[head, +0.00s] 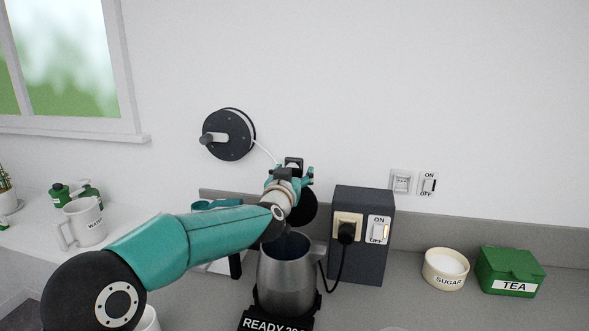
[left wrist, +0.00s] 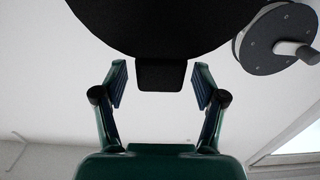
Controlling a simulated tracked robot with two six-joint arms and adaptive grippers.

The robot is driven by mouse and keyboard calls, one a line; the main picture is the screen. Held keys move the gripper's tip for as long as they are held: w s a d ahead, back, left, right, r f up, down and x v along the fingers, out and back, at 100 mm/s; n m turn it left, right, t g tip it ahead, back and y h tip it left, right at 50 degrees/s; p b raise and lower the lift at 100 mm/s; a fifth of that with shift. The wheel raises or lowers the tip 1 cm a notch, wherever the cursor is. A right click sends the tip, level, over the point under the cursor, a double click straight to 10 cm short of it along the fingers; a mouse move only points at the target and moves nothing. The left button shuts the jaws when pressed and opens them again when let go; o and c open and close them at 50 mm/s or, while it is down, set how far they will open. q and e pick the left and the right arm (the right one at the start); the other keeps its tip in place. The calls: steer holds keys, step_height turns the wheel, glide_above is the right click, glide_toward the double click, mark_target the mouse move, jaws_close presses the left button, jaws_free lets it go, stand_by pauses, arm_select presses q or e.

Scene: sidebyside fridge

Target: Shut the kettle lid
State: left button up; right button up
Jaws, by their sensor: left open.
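The grey metal kettle (head: 285,282) stands on a black base (head: 268,321) with its top open. Its round black lid (head: 308,207) is raised upright behind my left arm, which partly hides it. My left gripper (head: 291,173) is open at the top of the lid. In the left wrist view the dark lid (left wrist: 160,25) fills the top, and its small tab (left wrist: 160,75) sits between the two spread fingers of the left gripper (left wrist: 160,84). I see a gap on both sides of the tab. My right gripper is not in view.
A dark box (head: 360,266) with a plugged-in socket and a switch stands right of the kettle; a black cord hangs there. A wall reel (head: 228,134) is at upper left. A white mug (head: 84,222), sugar bowl (head: 445,268) and green tea box (head: 510,270) stand farther off.

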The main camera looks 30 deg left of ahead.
arm_select(q)
steer(key=shift+w+a, duration=0.1)
steer(key=shift+w, duration=0.1)
jaws_close()
stand_by(0.3)
